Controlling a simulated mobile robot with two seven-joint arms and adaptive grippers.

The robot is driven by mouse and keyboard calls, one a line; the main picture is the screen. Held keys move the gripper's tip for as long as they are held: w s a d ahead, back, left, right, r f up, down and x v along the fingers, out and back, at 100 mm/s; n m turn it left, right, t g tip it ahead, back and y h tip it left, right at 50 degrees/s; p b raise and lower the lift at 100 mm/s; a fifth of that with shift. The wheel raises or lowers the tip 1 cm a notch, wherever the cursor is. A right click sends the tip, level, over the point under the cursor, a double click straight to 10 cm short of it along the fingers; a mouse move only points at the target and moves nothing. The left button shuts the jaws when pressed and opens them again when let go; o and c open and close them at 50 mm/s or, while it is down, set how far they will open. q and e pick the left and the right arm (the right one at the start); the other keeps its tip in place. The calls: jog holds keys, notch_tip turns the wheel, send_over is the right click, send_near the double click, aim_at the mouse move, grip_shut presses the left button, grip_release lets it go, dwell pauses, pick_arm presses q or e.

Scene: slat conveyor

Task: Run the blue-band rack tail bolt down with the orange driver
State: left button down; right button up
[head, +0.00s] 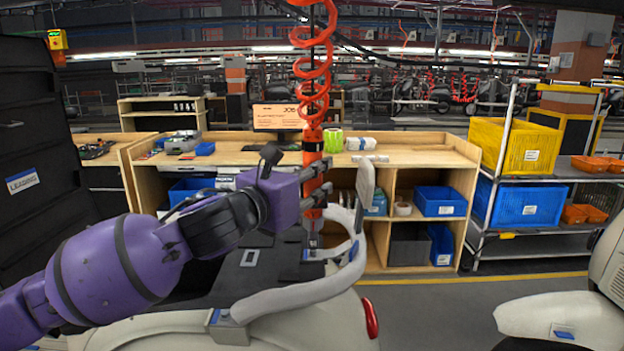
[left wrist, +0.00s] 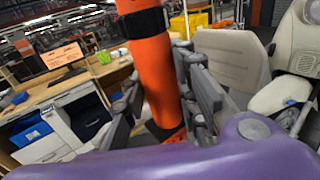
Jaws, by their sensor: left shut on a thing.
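The orange driver (head: 313,146) hangs upright under a red-orange coiled hose. My left gripper (head: 319,191) is shut around its body, and the left wrist view shows the orange barrel (left wrist: 152,72) with a black band between the grey fingers. The driver's dark lower end (head: 313,240) points down at the pale rack (head: 300,292) on the scooter's tail. Small blue marks (head: 354,251) show on the rack near that end. I cannot tell whether the tip touches a bolt; the bolt itself is not discernible. My right gripper is not in view.
A wooden workbench (head: 430,152) with blue bins (head: 440,201) stands behind the scooter. A shelf trolley with a yellow crate (head: 515,146) is at the right. Another pale scooter body (head: 560,318) is at the lower right. A dark panel (head: 30,130) stands at the left.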

aim_at(306, 150)
pick_arm(q)
jog(key=shift+r, duration=2.75)
